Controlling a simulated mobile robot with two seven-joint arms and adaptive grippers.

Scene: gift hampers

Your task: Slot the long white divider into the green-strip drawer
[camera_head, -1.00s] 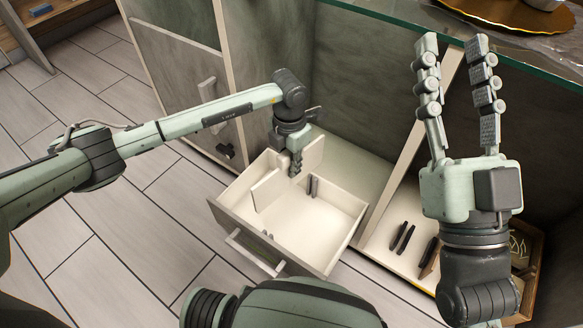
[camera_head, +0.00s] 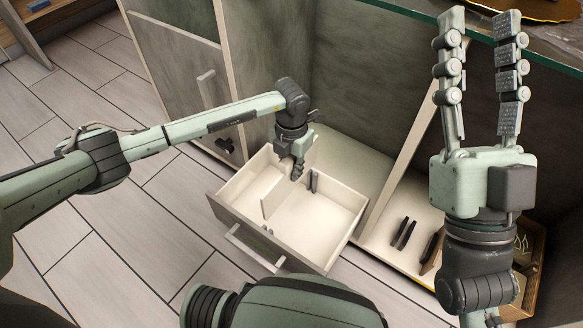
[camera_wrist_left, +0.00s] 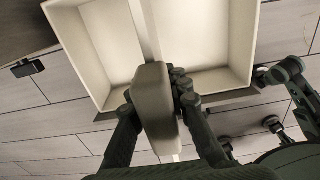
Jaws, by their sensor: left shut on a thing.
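The open drawer (camera_head: 232,200) has a cream inside and a grey front with a handle; a faint greenish strip (camera_head: 266,236) shows on that front. My left gripper (camera_head: 297,172) is over the drawer, shut on the long white divider (camera_head: 273,197). The divider stands on edge within the drawer's outline, partly hidden by the gripper. In the left wrist view, the divider (camera_wrist_left: 146,30) runs across the drawer (camera_wrist_left: 240,45) from the left gripper (camera_wrist_left: 160,105). Whether its lower edge touches the floor is unclear. My right gripper (camera_head: 480,18) is open and empty, raised at the right.
Dark pieces (camera_head: 404,233) are on the pale shelf to the right, beside a wooden box (camera_head: 530,270). A glass-edged top (camera_head: 400,18) is above. The tiled floor at left is clear.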

